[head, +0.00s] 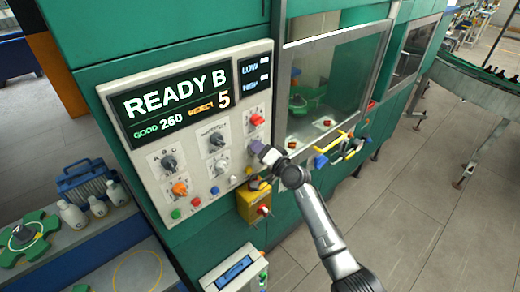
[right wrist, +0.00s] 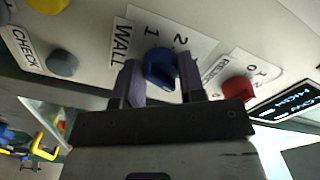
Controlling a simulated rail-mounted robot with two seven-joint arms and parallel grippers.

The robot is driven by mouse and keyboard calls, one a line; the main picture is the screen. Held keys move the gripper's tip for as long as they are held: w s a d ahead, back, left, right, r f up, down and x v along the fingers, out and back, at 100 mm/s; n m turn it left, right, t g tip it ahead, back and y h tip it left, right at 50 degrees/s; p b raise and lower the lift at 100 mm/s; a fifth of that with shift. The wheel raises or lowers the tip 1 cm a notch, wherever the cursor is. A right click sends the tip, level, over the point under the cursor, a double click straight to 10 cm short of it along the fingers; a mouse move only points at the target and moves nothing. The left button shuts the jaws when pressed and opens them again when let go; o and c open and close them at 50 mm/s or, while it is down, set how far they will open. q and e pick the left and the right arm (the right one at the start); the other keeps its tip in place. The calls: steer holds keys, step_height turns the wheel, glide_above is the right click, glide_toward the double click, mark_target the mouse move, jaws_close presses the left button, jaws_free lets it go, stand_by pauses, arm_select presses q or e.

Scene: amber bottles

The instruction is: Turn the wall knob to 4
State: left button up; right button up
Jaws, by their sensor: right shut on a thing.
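The wall knob (right wrist: 160,68) is blue and sits on a white plate marked WALL, with the numbers 1 and 2 showing above it in the right wrist view. My right gripper (head: 260,149) is at the machine's control panel (head: 186,140), its fingers on either side of the knob and shut on it. The gripper hides the knob in the head view. The 4 mark and the knob's pointer cannot be made out. My left gripper is not in view.
A red knob (right wrist: 238,90) and a grey CHECK button (right wrist: 62,63) flank the wall knob closely. Other dials, an orange knob (head: 180,189) and coloured buttons crowd the panel. A yellow box with a red switch (head: 263,210) hangs below. A window (head: 330,85) is right of the panel.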

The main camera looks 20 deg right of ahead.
stand_by(0.4)
steer(key=o, duration=0.9)
steer(key=shift+v, duration=6.9)
